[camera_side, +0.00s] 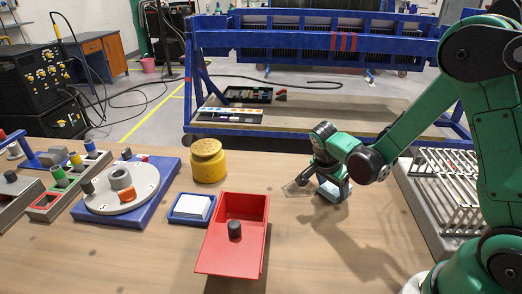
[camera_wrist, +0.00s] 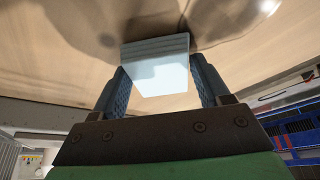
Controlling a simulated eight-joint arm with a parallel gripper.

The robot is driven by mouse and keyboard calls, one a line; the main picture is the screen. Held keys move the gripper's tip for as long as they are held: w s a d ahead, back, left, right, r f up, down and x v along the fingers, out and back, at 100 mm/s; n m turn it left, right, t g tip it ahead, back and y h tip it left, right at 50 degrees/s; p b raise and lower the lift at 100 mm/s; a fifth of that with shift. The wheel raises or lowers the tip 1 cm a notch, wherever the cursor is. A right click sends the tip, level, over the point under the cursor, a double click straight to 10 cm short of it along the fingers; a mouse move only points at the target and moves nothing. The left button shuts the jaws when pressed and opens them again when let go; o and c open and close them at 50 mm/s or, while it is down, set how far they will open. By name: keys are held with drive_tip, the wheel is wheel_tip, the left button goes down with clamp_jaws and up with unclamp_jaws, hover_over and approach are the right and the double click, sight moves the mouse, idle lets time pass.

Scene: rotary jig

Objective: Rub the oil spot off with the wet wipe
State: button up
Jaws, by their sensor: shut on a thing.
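My gripper (camera_side: 328,182) is low over the wooden table, to the right of the yellow canister. It is shut on a pale blue folded wipe (camera_side: 336,192), which is at or just above the table top; I cannot tell if it touches. In the wrist view the wipe (camera_wrist: 160,67) sits squarely between the two dark fingers of my gripper (camera_wrist: 160,85). A faint glossy patch, which looks like the oil spot (camera_side: 294,188), lies on the table just left of my gripper. Dark shadows in the wrist view make the spot's edges hard to tell.
A yellow canister (camera_side: 208,170), a blue tray (camera_side: 176,219) with a white pad and a red bin (camera_side: 262,212) with a dark knob stand left of my gripper. A rotary jig (camera_side: 85,205) is further left. A slatted metal rack (camera_side: 440,225) is at right.

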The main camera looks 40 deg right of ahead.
drive_tip(key=shift+r, duration=3.9)
